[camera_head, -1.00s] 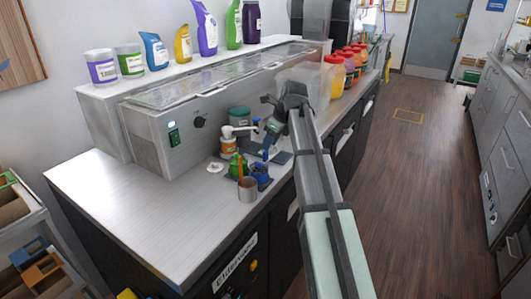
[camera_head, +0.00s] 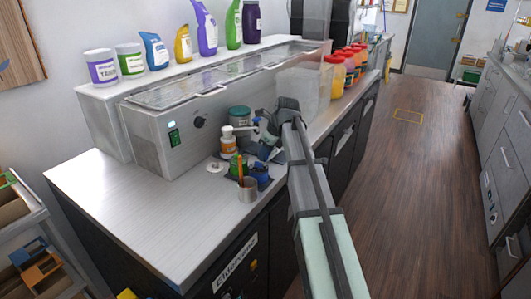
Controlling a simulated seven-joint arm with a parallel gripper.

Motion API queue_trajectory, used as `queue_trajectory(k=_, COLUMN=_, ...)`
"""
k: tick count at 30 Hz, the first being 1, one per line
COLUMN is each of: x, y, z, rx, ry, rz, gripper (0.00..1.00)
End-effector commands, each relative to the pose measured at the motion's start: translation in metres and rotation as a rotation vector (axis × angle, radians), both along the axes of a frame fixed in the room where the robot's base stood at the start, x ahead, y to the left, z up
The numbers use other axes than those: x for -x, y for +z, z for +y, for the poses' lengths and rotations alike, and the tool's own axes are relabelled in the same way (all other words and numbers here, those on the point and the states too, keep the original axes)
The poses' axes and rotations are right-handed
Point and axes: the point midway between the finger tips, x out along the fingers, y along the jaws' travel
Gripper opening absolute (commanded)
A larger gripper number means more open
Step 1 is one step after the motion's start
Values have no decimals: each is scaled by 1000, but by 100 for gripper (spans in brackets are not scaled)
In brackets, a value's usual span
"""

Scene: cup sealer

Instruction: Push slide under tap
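My gripper (camera_head: 267,130) is over the counter in front of the long metal machine, beside a cluster of small items. Its fingers are small and overlap the items behind, so I cannot tell whether it is open or shut. A dark flat piece (camera_head: 279,156), possibly the slide, shows on the counter just below the gripper, partly hidden by my arm. A blue object (camera_head: 262,171) and a green one (camera_head: 238,164) stand just in front of it. I cannot make out the tap clearly; a white pump-topped bottle with an orange label (camera_head: 228,145) stands left of the gripper.
A metal cup (camera_head: 248,191) stands near the counter's front edge. A teal jar (camera_head: 239,115) is behind the white bottle. The metal machine (camera_head: 180,135) blocks the back. A clear container (camera_head: 303,90) and several red-lidded jars (camera_head: 335,72) are beyond. The counter's left part (camera_head: 130,205) is clear.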

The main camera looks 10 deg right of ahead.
Motion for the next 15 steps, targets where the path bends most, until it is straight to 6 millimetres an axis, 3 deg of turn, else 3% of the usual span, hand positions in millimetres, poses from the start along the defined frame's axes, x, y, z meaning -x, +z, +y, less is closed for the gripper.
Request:
queue_trajectory(k=8, x=0, y=0, z=0, rx=0, ry=0, rz=0, gripper=1)
queue_trajectory(k=15, x=0, y=0, z=0, rx=0, ry=0, rz=0, gripper=0)
